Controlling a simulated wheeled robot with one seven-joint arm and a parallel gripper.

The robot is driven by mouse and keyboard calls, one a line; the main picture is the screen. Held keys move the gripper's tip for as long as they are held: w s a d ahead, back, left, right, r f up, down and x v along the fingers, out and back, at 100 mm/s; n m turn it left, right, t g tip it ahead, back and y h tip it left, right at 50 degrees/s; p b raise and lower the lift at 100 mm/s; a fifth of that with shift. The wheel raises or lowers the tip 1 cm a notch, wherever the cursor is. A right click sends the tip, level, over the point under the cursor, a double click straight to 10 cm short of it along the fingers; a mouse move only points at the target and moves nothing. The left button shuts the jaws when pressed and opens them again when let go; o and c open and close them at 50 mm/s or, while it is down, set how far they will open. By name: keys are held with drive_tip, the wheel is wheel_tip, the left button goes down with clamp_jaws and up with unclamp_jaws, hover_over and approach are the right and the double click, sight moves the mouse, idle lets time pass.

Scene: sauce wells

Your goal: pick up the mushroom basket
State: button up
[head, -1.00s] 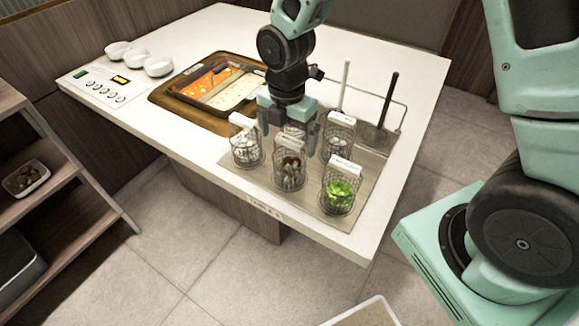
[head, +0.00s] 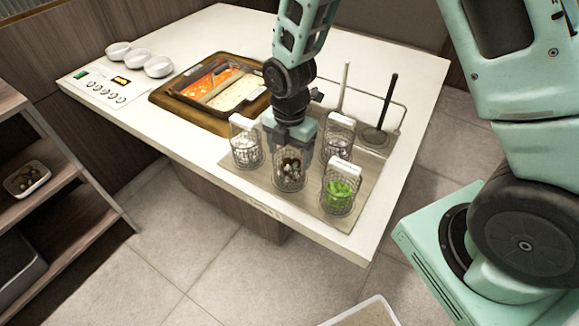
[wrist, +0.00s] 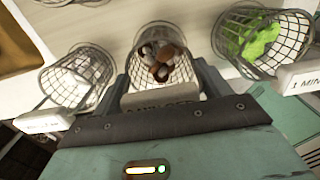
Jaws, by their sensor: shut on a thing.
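The mushroom basket (head: 289,181), a round wire basket of brown and white mushrooms, is at the front middle of the basket group on the counter. My gripper (head: 290,142) is directly above it, pointing down. In the wrist view, my gripper (wrist: 163,88) is shut on the basket's pale label handle, with a finger at each side. The mushroom basket (wrist: 162,50) shows beyond the handle there. The label is hidden behind my gripper in the head view. I cannot tell whether the basket is clear of the tray.
A basket of white food (head: 246,155) stands close at left, one of green leaves (head: 341,192) at right, and another basket (head: 338,146) behind right. Two upright handles stand by a wire rack (head: 404,112). The sauce wells (head: 215,90) lie behind left.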

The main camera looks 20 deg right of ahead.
drive_tip(key=shift+r, duration=0.1)
wheel_tip(320, 180, up, 10)
drive_tip(key=shift+f, duration=0.1)
idle(0.3)
